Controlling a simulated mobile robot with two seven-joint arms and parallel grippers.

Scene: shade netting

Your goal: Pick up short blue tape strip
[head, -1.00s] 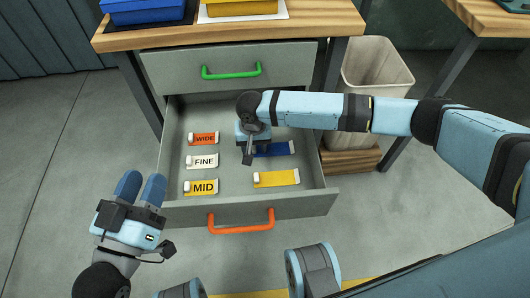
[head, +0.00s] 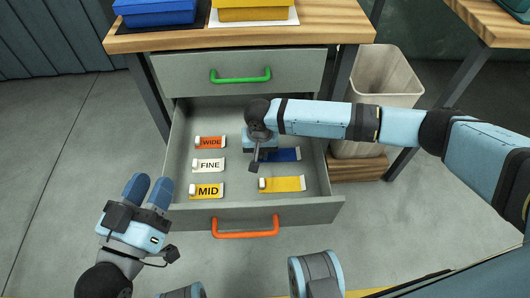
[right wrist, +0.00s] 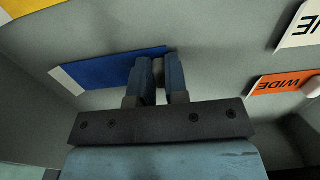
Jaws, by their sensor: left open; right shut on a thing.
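The short blue tape strip (head: 285,154) lies in the open drawer, at its back right. In the right wrist view the blue strip (right wrist: 105,70) has a white end at its far left. My right gripper (head: 262,154) points down into the drawer; its fingertips are mostly hidden in the head view. In the right wrist view the right gripper (right wrist: 159,68) is shut on the strip's near end, with a pale piece between the fingers. I cannot tell whether the strip is off the drawer floor. My left gripper (head: 149,187) is open and empty, outside the drawer at front left.
The drawer (head: 195,213) also holds an orange WIDE strip (head: 212,142), a white FINE strip (head: 210,165), a yellow MID strip (head: 209,191) and a plain yellow strip (head: 287,184). A bin (head: 384,75) stands right of the cabinet. Blue and yellow boxes sit above.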

